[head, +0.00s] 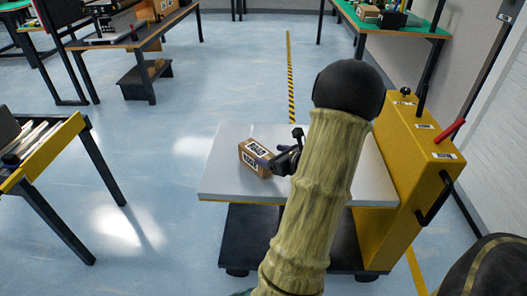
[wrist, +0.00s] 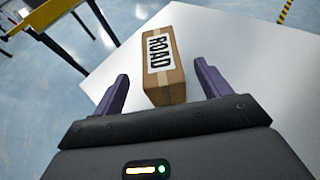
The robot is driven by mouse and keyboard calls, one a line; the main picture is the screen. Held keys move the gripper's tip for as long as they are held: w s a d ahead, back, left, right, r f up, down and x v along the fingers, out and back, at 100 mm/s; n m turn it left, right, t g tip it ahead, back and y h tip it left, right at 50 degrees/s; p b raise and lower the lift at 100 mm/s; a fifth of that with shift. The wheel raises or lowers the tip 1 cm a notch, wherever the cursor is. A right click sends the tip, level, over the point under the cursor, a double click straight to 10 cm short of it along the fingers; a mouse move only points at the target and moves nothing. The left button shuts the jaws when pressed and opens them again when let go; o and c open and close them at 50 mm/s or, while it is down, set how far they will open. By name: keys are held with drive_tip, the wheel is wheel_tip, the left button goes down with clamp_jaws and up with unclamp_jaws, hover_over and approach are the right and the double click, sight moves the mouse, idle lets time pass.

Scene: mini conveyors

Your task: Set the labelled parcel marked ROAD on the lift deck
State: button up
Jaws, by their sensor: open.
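The ROAD parcel (head: 252,158) is a small brown box with white labels. It rests on the pale lift deck (head: 225,178), left of its middle in the head view. In the wrist view the parcel (wrist: 165,60) lies just beyond my gripper (wrist: 158,92), with its ROAD label facing up. The two purple fingers are open, one to each side of the parcel's near end, with gaps between. The bare deck (wrist: 240,50) spreads around it. In the head view my arm hides part of the deck, and my gripper (head: 272,160) is beside the parcel.
The yellow lift column (head: 415,165) with a red lever stands at the deck's right. A roller conveyor (head: 42,148) is at the left. Benches (head: 125,38) stand farther back, and a green-topped table (head: 400,25) is at the back right.

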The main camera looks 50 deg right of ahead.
drive_tip(key=p+v, duration=0.1)
drive_tip(key=v, duration=0.5)
idle(0.6)
drive_tip(key=w+a+f+n+g+y, duration=0.1)
drive_tip(key=w+a+n+g+y, duration=0.35)
drive_tip(key=a+n, duration=0.6)
drive_tip(key=s+a+n+g+h, duration=0.2)
drive_tip(key=a+n+g, duration=0.4)
drive_tip(key=a+n, duration=2)
drive_tip(key=shift+a+n+h, duration=0.25)
drive_tip(key=shift+n+h, duration=0.1)
drive_tip(key=shift+h, duration=0.2)
drive_tip(key=shift+s+r+g, duration=0.15)
drive_tip(key=shift+g, duration=0.1)
drive_tip(key=shift+c, duration=0.3)
